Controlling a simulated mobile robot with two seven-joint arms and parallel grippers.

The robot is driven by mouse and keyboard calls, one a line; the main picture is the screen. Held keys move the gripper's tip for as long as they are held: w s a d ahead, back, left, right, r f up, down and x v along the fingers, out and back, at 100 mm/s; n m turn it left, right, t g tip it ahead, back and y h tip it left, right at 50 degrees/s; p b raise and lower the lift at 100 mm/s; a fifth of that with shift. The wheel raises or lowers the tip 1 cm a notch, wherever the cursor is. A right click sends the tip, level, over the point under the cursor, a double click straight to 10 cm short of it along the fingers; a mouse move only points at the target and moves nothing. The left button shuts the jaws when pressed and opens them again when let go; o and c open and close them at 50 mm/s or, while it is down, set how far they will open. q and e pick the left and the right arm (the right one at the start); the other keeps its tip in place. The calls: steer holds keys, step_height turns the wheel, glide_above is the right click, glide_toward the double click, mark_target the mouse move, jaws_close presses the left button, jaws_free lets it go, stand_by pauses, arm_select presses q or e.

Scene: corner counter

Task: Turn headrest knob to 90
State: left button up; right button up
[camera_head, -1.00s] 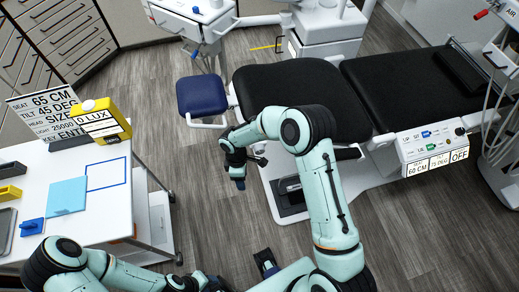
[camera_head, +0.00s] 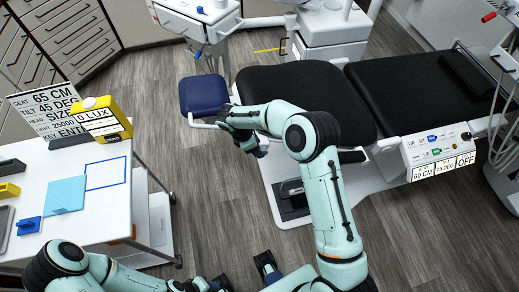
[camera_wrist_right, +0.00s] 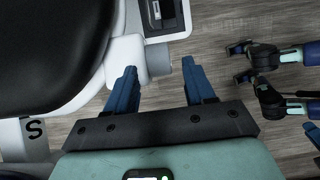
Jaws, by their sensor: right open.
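A black headrest pad (camera_head: 466,72) lies on the chair's far right part in the head view. I cannot make out a headrest knob there. My right gripper (camera_head: 222,118) is beside the left end of the black seat, near the blue pad. In the right wrist view my right gripper (camera_wrist_right: 162,82) is open and empty. A white block with a short grey cylinder (camera_wrist_right: 159,62) lies between and beyond its fingertips; I cannot tell if this is a knob. My left arm enters at bottom left in the head view; its finger state is unclear.
The black seat (camera_head: 300,85) and blue pad (camera_head: 203,94) are near my right gripper. A panel (camera_head: 438,152) reads 60 CM, 75 DEG and OFF. A sign (camera_head: 45,110) and a yellow 0 LUX box (camera_head: 102,120) stand on the white cart (camera_head: 100,215).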

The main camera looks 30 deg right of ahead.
mark_target(262, 148)
arm_select(q)
steer(key=shift+f, duration=0.1)
arm_select(e)
steer(key=shift+x, duration=1.45)
steer(key=c, duration=1)
steer(key=shift+o, duration=0.2)
steer(key=shift+r+y, duration=0.1)
steer(key=shift+y, duration=0.2)
steer(key=y+p, duration=0.2)
steer(key=y, duration=0.1)
steer(key=shift+s+d+r+t, duration=0.1)
steer(key=shift+d+r+t, duration=0.05)
steer(key=shift+d+t, duration=0.25)
arm_select(q)
steer(key=shift+w+r+p, duration=0.25)
steer(key=shift+r, duration=0.4)
steer(key=shift+w+r+p, duration=0.2)
steer(key=shift+r, duration=0.4)
steer(key=shift+w+r+p, duration=0.25)
steer(key=shift+r, duration=0.4)
arm_select(e)
steer(key=shift+d+t+y, duration=0.1)
steer(key=shift+t+y, duration=0.3)
steer(key=shift+y, duration=1.1)
